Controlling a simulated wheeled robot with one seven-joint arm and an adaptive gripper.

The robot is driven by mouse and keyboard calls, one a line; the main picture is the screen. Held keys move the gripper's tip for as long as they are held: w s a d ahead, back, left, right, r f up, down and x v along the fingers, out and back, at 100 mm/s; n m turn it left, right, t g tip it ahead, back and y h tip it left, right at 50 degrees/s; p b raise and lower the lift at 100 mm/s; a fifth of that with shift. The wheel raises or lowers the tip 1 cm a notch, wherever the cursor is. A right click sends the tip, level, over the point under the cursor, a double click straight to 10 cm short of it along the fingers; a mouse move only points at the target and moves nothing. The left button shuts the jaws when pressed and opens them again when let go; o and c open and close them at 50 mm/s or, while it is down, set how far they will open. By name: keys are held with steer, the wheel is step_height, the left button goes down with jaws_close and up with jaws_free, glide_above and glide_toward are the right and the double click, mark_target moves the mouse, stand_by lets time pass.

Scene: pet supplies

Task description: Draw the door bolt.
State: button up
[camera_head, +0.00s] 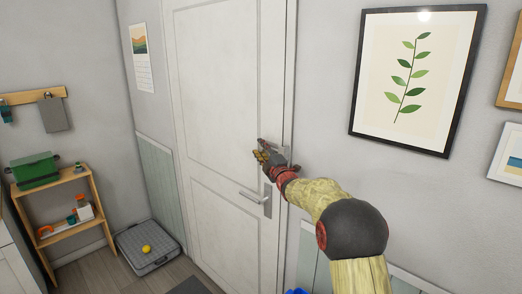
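A white panelled door (215,110) stands shut in the middle of the head view. A lever handle (255,197) on a metal plate sits near its right edge. My arm reaches in from the lower right, and my gripper (262,152) is at the door's right edge, above the lever handle. A small grey metal part (287,155) shows just behind my gripper, at the edge of the door and frame; it may be the bolt. My gripper hides most of that spot. I cannot tell whether the fingers are open, shut or touching the metal.
A wooden shelf (64,233) with a green box (35,171) stands at the left. A grey crate or pad (148,252) with a yellow ball (146,249) lies on the floor left of the door. A framed leaf picture (417,80) hangs on the wall to the right.

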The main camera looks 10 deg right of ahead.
steer(key=c, duration=0.6)
jaws_close()
